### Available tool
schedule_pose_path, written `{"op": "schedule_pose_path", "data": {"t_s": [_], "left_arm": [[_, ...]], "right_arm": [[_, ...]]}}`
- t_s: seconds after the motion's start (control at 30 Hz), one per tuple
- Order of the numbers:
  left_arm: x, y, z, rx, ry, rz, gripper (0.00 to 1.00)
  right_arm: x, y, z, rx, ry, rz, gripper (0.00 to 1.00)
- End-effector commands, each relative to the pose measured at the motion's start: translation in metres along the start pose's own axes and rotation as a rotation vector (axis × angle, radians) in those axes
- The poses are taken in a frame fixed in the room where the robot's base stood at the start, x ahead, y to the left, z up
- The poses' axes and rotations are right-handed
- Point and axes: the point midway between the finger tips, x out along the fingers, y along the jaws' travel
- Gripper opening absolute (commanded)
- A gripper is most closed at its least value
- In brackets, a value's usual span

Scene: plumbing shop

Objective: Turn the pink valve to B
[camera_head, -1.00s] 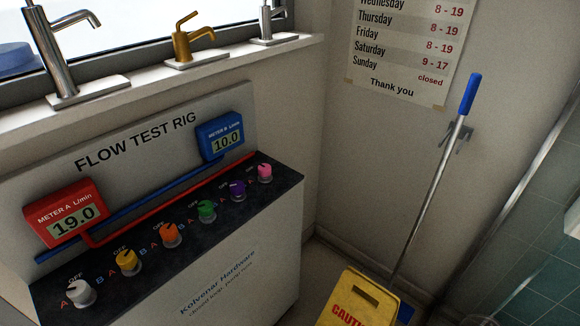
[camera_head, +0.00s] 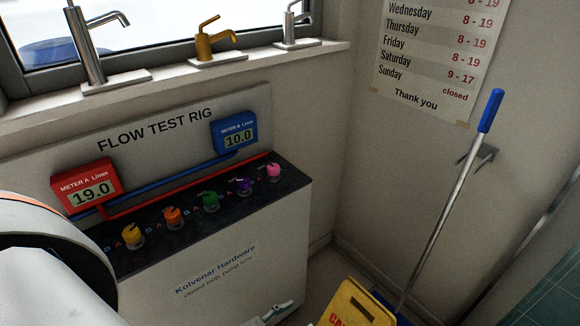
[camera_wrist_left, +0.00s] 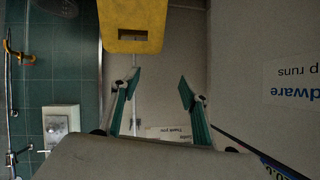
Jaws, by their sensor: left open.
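The pink valve (camera_head: 273,171) is a small knob at the far right end of the dark top of the flow test rig (camera_head: 150,240). Its pointer and letters are too small to read. My left arm comes in at the lower left. A fingertip of my left gripper (camera_head: 274,313) shows low in front of the rig's white front, well below the pink valve and apart from it. In the left wrist view my left gripper (camera_wrist_left: 158,88) is open with nothing between its fingers. The pink valve is not in that view. My right gripper is not in view.
Purple (camera_head: 244,186), green (camera_head: 211,201), orange (camera_head: 173,217) and yellow (camera_head: 133,235) valves stand left of the pink one. Meter A (camera_head: 87,187) reads 19.0, meter B (camera_head: 235,136) 10.0. A yellow caution sign (camera_head: 357,304) and blue-handled mop (camera_head: 440,200) stand right.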

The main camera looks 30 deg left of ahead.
Motion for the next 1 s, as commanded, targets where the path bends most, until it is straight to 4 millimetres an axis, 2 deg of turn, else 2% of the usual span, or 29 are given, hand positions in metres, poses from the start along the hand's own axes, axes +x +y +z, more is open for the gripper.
{"op": "schedule_pose_path", "data": {"t_s": [0.03,0.1,0.17,0.27,0.3,0.37,0.4,0.5,0.6,0.7,0.77,0.9,1.0], "left_arm": [[0.011,-0.001,-0.022,0.035,0.055,0.005,0.45],[0.022,0.002,-0.054,0.077,0.135,0.015,0.45],[0.031,0.005,-0.084,0.121,0.208,0.026,0.45],[0.042,0.014,-0.139,0.206,0.347,0.052,0.45],[0.045,0.019,-0.163,0.246,0.411,0.068,0.45],[0.047,0.029,-0.201,0.318,0.513,0.095,0.45],[0.046,0.038,-0.226,0.37,0.584,0.118,0.45],[0.04,0.063,-0.278,0.512,0.751,0.188,0.45],[0.029,0.089,-0.315,0.667,0.896,0.272,0.45],[0.018,0.114,-0.335,0.835,1.011,0.367,0.45],[0.012,0.125,-0.34,0.942,1.064,0.43,0.45],[0.007,0.139,-0.333,1.207,1.129,0.582,0.45],[0.013,0.133,-0.317,1.405,1.118,0.691,0.45]], "right_arm": [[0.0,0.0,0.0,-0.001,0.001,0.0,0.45],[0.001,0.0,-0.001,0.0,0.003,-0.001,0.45],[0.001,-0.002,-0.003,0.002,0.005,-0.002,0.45],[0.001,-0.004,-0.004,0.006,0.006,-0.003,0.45],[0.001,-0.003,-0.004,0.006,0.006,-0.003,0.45],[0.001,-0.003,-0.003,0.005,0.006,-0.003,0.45],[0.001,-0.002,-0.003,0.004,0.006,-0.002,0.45],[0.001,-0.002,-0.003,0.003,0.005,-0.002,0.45],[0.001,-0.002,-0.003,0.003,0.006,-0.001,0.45],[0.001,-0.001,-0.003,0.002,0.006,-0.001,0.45],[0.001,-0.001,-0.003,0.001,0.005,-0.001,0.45],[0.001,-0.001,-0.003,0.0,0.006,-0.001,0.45],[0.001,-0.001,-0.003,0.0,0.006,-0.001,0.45]]}}
